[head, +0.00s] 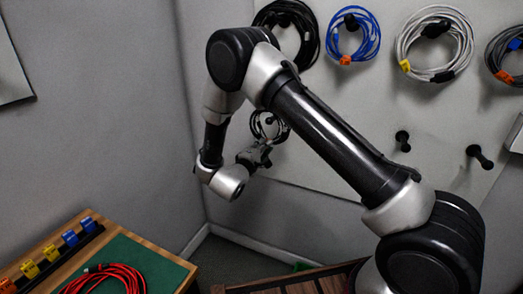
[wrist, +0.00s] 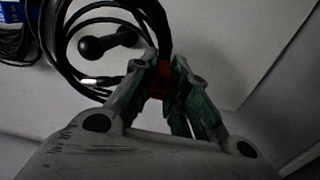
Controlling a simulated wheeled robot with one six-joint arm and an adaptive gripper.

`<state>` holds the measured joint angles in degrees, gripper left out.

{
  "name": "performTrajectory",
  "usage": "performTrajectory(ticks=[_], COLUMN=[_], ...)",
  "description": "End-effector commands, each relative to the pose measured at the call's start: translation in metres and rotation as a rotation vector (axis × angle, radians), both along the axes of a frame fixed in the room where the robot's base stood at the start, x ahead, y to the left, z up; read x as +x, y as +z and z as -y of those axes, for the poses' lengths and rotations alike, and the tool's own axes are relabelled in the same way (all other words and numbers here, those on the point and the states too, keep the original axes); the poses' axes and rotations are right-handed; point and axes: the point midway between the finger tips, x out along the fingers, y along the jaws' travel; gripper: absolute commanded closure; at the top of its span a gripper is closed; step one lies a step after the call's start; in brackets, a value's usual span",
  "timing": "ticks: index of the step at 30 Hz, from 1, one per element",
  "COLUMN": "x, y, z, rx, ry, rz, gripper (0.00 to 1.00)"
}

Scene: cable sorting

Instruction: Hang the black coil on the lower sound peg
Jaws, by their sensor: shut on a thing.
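The black coil (wrist: 62,40) is in my gripper (wrist: 165,75), which is shut on it at a red-orange tie (wrist: 160,80). In the head view, the coil (head: 257,127) shows small beside the wall panel, just above my gripper (head: 262,152). A black peg with a round knob (wrist: 92,47) shows inside the coil's loop in the wrist view. I cannot tell whether the peg passes through the loop or only lies behind it. Two other bare lower pegs show in the head view, one in the middle (head: 402,140) and one further right (head: 480,156).
Along the panel's top hang another black coil (head: 310,35), a blue coil (head: 370,40), a white-grey coil (head: 465,45) and a dark grey coil (head: 493,55). A red cable (head: 125,272) lies on a green-topped table (head: 160,262) at lower left. My arm hides part of the panel.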

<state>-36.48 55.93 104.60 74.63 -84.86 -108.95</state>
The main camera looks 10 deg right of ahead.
Motion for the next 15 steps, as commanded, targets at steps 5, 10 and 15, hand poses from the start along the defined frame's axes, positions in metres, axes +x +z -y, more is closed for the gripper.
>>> performTrajectory(ticks=[5, 10, 15], x=[0.011, 0.022, 0.032], y=[-0.002, -0.003, -0.005], z=[0.009, 0.016, 0.024], rx=[0.001, 0.0, 0.0], ry=[-0.001, -0.001, -0.002], rz=[0.001, 0.001, 0.0], gripper=[1.0, 1.0, 1.0])
